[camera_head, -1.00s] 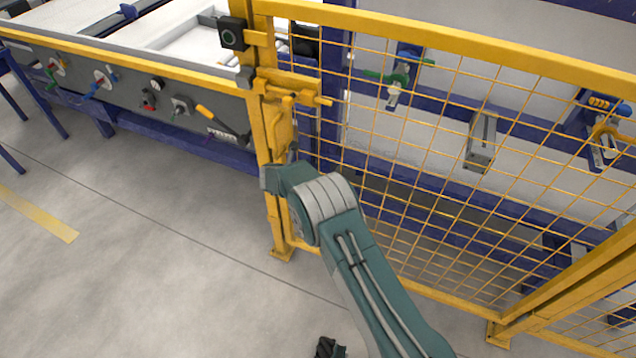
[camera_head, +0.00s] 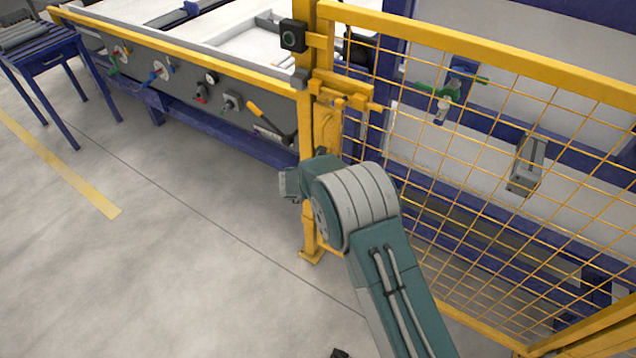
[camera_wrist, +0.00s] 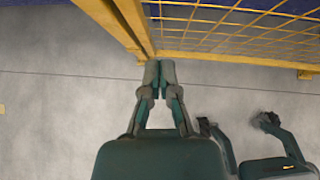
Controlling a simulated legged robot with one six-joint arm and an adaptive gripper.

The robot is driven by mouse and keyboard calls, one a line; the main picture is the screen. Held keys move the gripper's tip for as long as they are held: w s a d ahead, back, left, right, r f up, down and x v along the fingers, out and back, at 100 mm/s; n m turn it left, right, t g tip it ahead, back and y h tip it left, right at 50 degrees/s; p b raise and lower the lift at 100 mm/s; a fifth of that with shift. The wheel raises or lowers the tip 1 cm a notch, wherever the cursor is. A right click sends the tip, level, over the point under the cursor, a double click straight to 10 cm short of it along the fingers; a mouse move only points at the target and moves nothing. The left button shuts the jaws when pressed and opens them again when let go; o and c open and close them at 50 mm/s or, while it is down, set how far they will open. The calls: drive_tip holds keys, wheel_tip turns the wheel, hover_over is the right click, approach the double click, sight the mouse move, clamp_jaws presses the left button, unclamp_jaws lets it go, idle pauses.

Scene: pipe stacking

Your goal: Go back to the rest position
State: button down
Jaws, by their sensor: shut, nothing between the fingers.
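My gripper (camera_wrist: 159,74) shows in the wrist view with its two fingertips together and nothing between them. It points down at the bare grey floor, close to the foot of the yellow fence post (camera_wrist: 128,22). In the head view my arm is bent in front of the yellow mesh fence (camera_head: 480,160). The gripper itself is largely hidden in the head view behind the arm's elbow.
A grey and blue workbench (camera_head: 185,85) with valves stands behind left. A blue table (camera_head: 45,55) is at the far left. A yellow latch (camera_head: 342,92) sits on the fence post. The concrete floor (camera_head: 190,270) at left is clear.

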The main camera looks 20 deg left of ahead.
drive_tip(key=w+d+r+n+t+y, duration=0.1)
drive_tip(key=d+r+n+y, duration=0.2)
drive_tip(key=r, duration=0.6)
drive_tip(key=w+d+r+n, duration=0.1)
drive_tip(key=d+r+n, duration=0.4)
drive_tip(key=r, duration=0.4)
drive_tip(key=w+d+r+n+t+y, duration=0.1)
drive_tip(key=d+r+n+y, duration=0.1)
drive_tip(key=r+n, duration=0.45)
drive_tip(key=s+d+r+n+g+y, duration=0.1)
drive_tip(key=s+d+r+n+g, duration=0.1)
drive_tip(key=s+d+r+n, duration=0.85)
drive_tip(key=s+d+f+n+g+h, duration=0.2)
drive_tip(key=s+d+n+h, duration=0.3)
drive_tip(key=s+d+n, duration=0.6)
drive_tip(key=s+d+g, duration=0.1)
drive_tip(key=s+d, duration=1)
drive_tip(key=s, duration=0.2)
drive_tip(key=shift+s+d+f+h, duration=0.2)
drive_tip(key=shift+f+h, duration=0.05)
drive_tip(key=shift+h, duration=0.05)
